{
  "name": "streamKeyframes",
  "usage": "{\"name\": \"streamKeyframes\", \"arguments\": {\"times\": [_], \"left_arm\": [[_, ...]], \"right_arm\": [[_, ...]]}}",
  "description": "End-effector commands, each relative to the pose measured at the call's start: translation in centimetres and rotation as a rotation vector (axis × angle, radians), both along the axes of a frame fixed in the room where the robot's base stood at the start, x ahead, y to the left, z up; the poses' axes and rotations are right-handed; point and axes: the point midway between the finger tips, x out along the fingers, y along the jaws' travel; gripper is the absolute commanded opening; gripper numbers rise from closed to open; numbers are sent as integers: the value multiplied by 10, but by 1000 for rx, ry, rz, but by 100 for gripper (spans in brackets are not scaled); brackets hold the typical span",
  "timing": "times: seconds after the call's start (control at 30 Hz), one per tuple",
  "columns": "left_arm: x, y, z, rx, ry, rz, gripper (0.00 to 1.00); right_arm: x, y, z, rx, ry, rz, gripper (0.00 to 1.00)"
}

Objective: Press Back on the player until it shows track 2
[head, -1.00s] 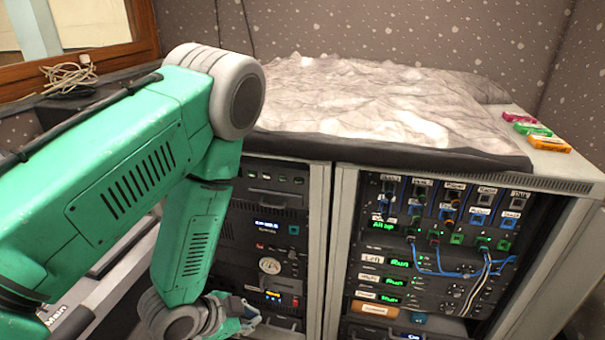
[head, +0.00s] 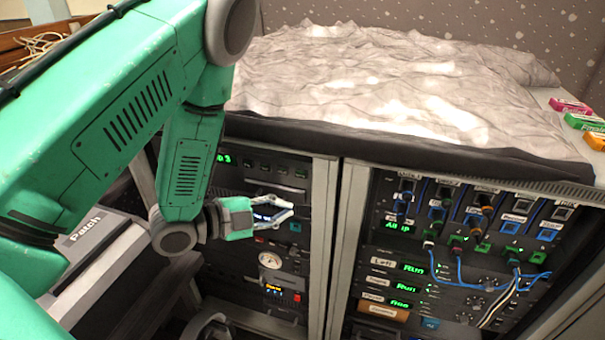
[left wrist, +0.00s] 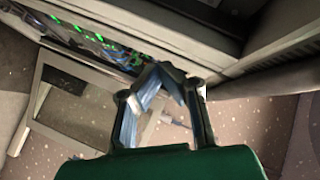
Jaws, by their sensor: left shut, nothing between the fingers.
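The player seems to be the top unit (head: 262,168) of the left rack in the head view. Its green display (head: 226,160) shows a 3, partly hidden behind my left arm, and a row of small buttons (head: 270,169) runs to its right. The button labels are too small to read. My left gripper (head: 291,209) is shut and empty, pointing right in front of the left rack, below the player. Whether it touches anything I cannot tell. In the left wrist view its fingertips (left wrist: 160,70) meet; no player button is clear there.
Below the player are a unit with a blue display (head: 266,217) and a round gauge (head: 270,260). The right rack (head: 440,250) holds plugged cables. A crumpled grey cover (head: 390,80) lies on top. A box marked Patch (head: 88,240) stands at left under my arm.

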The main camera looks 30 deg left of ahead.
Motion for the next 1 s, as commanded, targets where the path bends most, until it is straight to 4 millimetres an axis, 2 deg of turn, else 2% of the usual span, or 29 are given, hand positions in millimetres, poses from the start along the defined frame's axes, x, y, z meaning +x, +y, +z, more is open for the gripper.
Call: {"name": "streamKeyframes", "arguments": {"times": [0.27, 0.7, 1.0], "left_arm": [[13, 7, -2, -4, -1, 0, 0], [70, 19, -1, -2, 0, 1, 0], [86, 24, -2, -4, 3, 2, 0]], "right_arm": [[0, 0, -1, 0, 0, 0, 40], [0, 0, -5, 0, 0, 0, 40], [0, 0, -6, 0, 0, 0, 40]]}}
